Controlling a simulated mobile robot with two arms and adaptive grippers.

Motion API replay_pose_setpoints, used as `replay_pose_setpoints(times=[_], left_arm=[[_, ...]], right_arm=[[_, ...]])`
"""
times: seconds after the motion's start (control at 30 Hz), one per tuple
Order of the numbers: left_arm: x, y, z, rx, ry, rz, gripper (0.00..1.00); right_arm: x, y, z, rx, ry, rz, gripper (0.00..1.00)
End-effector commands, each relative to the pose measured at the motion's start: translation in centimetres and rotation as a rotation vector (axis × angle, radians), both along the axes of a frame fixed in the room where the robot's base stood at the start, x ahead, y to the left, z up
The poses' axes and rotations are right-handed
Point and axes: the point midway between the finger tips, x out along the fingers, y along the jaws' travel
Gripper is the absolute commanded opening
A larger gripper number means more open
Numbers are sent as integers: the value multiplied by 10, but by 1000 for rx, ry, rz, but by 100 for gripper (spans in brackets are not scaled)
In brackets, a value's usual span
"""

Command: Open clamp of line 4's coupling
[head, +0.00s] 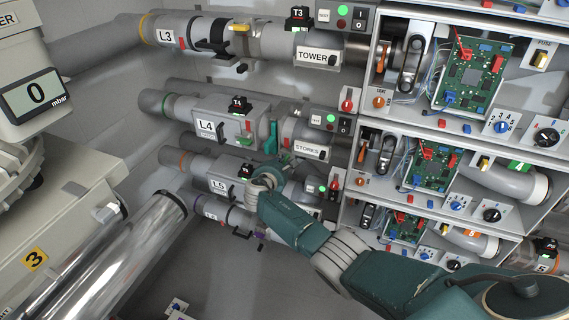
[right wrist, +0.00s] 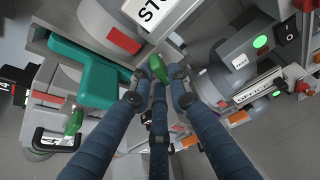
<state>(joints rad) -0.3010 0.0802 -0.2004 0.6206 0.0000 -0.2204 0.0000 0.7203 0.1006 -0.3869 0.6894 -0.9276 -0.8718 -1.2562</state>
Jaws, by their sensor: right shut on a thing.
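Line 4 carries an L4 label (head: 207,126) on its grey pipe in the head view. At its coupling, a teal clamp piece (head: 271,138) sits to the left of the STORIES label (head: 307,150). In the right wrist view the teal piece (right wrist: 95,75) fills the upper left, and a small green lever (right wrist: 156,66) stands at its right. My right gripper (right wrist: 158,88) has its fingers closed around this green lever; the fingertips partly hide it. In the head view my right gripper (head: 270,178) is just below line 4's coupling. My left gripper is not in view.
Line L3 (head: 166,36) runs above, and line L5 (head: 218,185) runs close below, partly behind my right arm. Racks with circuit boards (head: 468,73) and switches stand at the right. A shiny metal tube (head: 130,262) lies at the lower left.

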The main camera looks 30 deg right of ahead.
Motion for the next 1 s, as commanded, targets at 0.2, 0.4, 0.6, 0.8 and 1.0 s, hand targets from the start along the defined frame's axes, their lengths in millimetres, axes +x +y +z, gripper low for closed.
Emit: replay_pose_setpoints(times=[0.2,0.4,0.6,0.8,1.0], left_arm=[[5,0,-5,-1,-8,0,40],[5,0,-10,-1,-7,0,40],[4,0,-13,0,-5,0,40],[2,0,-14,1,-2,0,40],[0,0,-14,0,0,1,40]], right_arm=[[2,2,-2,-108,126,1,0],[2,2,-4,-174,206,1,0],[2,2,-4,-212,249,0,0],[1,2,-4,-223,264,0,0],[1,2,-4,-224,266,1,0]])
